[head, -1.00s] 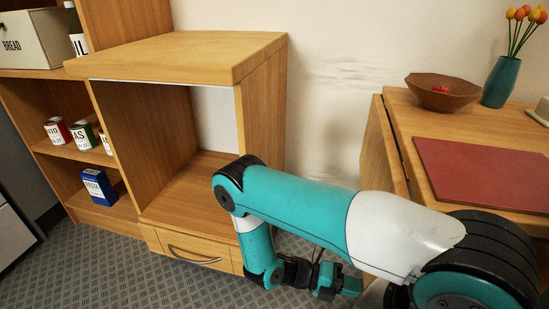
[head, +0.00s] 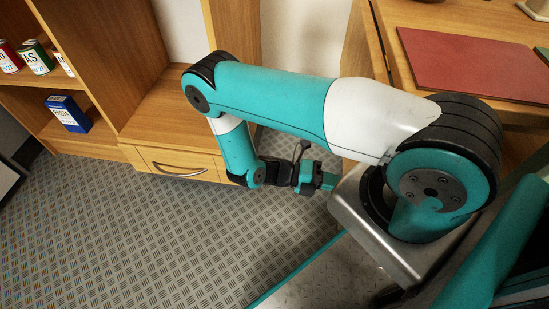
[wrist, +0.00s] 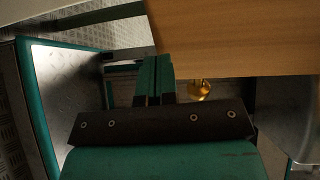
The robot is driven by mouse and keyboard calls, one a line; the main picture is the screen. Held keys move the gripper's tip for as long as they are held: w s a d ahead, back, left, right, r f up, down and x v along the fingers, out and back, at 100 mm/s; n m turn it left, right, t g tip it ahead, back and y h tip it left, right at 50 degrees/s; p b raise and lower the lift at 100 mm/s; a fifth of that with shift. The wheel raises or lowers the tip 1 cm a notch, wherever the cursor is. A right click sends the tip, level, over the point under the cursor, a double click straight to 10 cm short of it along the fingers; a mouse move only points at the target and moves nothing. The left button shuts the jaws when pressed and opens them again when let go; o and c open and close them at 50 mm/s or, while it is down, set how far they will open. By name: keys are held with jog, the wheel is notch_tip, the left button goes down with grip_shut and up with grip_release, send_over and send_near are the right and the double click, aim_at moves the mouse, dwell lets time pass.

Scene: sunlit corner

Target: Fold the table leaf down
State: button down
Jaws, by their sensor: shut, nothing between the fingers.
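The wooden table (head: 420,12) stands at the upper right of the head view. Its leaf (head: 358,70) is at the left side, past a dark seam, and appears to hang steeply down; my arm hides its lower part. My gripper (head: 328,182) is low, below and left of the table, shut and empty. In the wrist view, the shut fingers (wrist: 155,75) point toward a wooden panel (wrist: 235,40), likely the leaf. A brass knob-like piece (wrist: 200,90) shows by the panel's lower edge, just right of the fingers. I cannot tell whether they touch.
A red mat (head: 470,62) lies on the table. A wooden shelf unit with a drawer (head: 180,165) stands at the left, holding cans and a blue box (head: 68,114). The patterned metal floor (head: 130,235) is clear at the lower left.

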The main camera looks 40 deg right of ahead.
jog(key=f+b+v, duration=0.1)
jog(key=b+v, duration=0.1)
jog(key=v, duration=1.1)
jog(key=shift+w+a+f+b, duration=0.2)
jog(key=shift+a+f+b, duration=0.05)
jog(key=shift+b, duration=0.1)
jog(key=shift+s, duration=0.1)
